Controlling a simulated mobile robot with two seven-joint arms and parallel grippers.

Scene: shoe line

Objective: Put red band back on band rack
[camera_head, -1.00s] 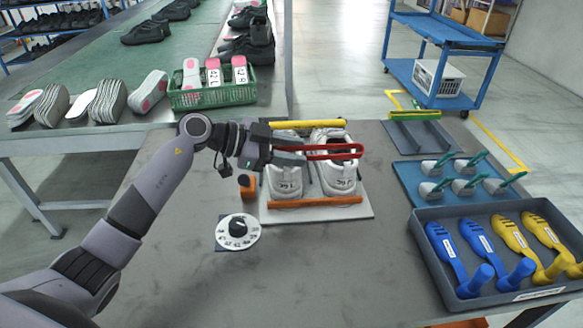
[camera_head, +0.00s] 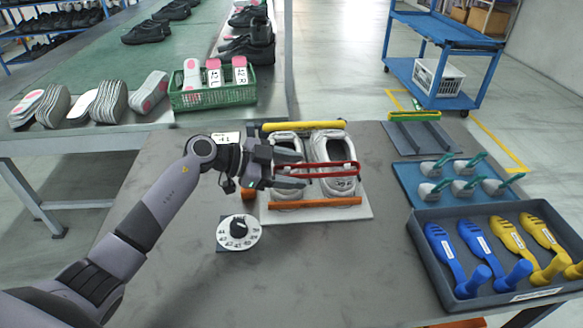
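The red band (camera_head: 335,166), a long thin loop, runs across the pair of white shoes (camera_head: 332,149). Its left part lies between the fingers of my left gripper (camera_head: 292,170). The gripper's fingers are spread, one above and one below the band. I cannot tell whether the band rests on the shoes. A grey stand with a green bar (camera_head: 413,115) stands at the back right of the table, apart from the gripper; it may be the band rack. My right gripper is not in view.
The shoes sit on a white board (camera_head: 364,211) between a yellow bar (camera_head: 303,126) and an orange bar (camera_head: 315,202). A numbered dial (camera_head: 239,232) is in front. A blue tray (camera_head: 407,185) and a dark tray (camera_head: 424,270) stand at right. The table's front middle is clear.

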